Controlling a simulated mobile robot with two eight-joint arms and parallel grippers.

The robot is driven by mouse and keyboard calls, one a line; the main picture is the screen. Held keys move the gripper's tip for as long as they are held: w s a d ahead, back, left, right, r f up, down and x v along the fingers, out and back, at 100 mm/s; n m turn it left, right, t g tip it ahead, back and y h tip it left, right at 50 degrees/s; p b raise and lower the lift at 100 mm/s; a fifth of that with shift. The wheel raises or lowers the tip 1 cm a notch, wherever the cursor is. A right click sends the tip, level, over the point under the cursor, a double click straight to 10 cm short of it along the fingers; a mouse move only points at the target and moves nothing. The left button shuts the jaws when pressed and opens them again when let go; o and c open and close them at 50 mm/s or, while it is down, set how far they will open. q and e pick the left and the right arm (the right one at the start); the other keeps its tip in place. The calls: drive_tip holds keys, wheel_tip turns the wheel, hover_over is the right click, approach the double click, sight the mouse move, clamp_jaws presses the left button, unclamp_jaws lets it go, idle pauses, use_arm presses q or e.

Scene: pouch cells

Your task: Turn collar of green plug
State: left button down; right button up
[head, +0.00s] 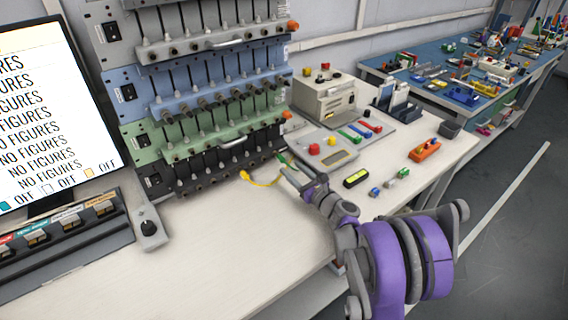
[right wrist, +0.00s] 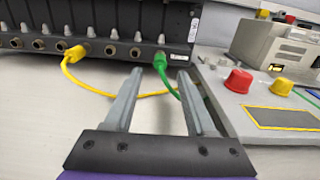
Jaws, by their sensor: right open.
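The green plug (right wrist: 162,68) sits in a socket at the right end of the bottom row of the dark rack (right wrist: 100,22). Its green cable (right wrist: 173,88) runs down and right behind my right finger. In the head view, the green plug (head: 281,157) shows small at the rack's lower right. My right gripper (right wrist: 160,74) is open, its fingertips pointing at the rack, one on each side of the plug in the picture. Contact cannot be told. In the head view, my right gripper (head: 289,172) is small and partly blends with the plug area. My left gripper is not in view.
A yellow plug (right wrist: 75,53) with a yellow cable (right wrist: 85,88) sits left of the green plug. Right of the gripper is a panel with a red knob (right wrist: 239,81). A black-and-yellow device (head: 356,178) lies on the table. The table front (head: 220,240) is clear.

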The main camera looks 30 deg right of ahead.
sight(280, 158)
drive_tip(key=w, duration=0.5)
drive_tip(key=shift+a, duration=0.2)
clamp_jaws()
